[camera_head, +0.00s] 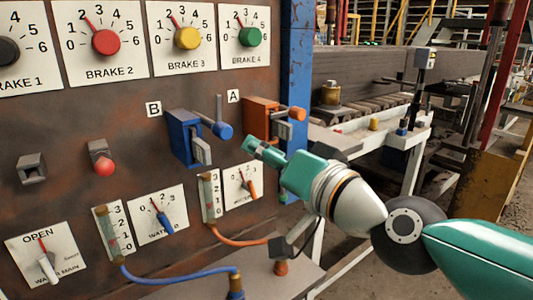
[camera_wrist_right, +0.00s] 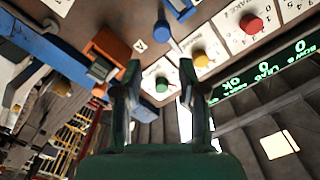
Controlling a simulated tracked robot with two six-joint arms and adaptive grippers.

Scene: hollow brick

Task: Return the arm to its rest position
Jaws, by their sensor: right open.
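My right arm, teal and white, comes in from the right in the head view. Its gripper (camera_head: 262,150) is in front of the panel, just below the orange lever block A (camera_head: 262,112) and right of the blue lever block B (camera_head: 184,135). In the right wrist view the gripper (camera_wrist_right: 162,80) has its two dark fingers apart with nothing held between them. The green brake knob (camera_wrist_right: 162,85) shows beyond the gap. I cannot tell whether the gripper touches the panel. My left gripper is not in view.
The rusty panel (camera_head: 60,125) carries the red knob (camera_head: 106,42), yellow knob (camera_head: 187,37), water dials (camera_head: 158,217) and hoses (camera_head: 180,278). A blue post (camera_head: 298,70) stands at its right edge. Behind it are a white-framed bench (camera_head: 410,140) and a red post (camera_head: 497,70).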

